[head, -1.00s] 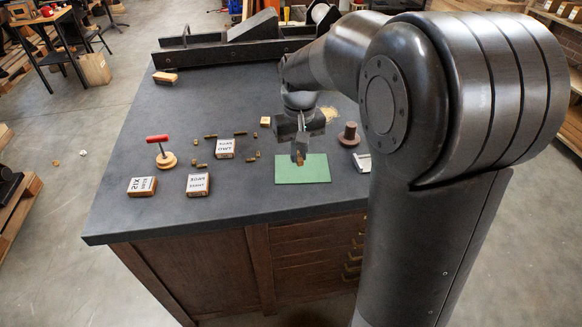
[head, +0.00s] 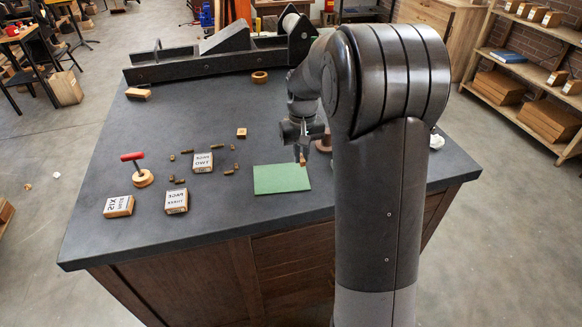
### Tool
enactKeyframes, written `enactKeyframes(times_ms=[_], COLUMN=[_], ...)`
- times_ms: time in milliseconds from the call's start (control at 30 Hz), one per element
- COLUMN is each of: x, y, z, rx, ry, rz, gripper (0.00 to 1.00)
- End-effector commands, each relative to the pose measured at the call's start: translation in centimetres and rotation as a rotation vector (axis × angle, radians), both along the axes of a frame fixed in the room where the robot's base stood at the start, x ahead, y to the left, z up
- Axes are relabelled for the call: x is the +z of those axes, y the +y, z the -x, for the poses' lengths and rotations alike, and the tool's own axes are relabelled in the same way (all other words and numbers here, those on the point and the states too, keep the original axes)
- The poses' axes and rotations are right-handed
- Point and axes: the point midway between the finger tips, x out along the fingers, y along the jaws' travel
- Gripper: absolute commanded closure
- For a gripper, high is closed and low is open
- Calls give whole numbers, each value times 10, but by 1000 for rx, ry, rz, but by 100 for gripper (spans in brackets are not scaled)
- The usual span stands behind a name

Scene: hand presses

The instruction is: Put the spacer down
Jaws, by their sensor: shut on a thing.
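My gripper (head: 302,155) points down near the back right corner of the green mat (head: 275,181). Its jaws are shut on a small orange-brown piece (head: 302,161), likely the spacer, which shows below the fingertips. I cannot tell whether the piece touches anything below it or hangs just above the bench. The mat is otherwise bare.
On the dark bench (head: 225,250), several small brass pieces lie around a labelled block (head: 203,163). Two more blocks (head: 176,202) (head: 118,207), a red-handled stamp (head: 143,178) and a small wooden cube (head: 241,133) stand left of the mat. A wooden ring (head: 260,77) lies behind.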

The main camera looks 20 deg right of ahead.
Motion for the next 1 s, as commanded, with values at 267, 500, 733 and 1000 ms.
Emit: enactKeyframes(times_ms=[267,500,733,1000], x=[-18,-48,-57,-60], y=[23,23,23,23], z=[-16,-15,-15,-16], rx=[0,-1,-1,-1], ry=[0,4,0,0], rz=[0,0,0,0], gripper=[100,100,100,84])
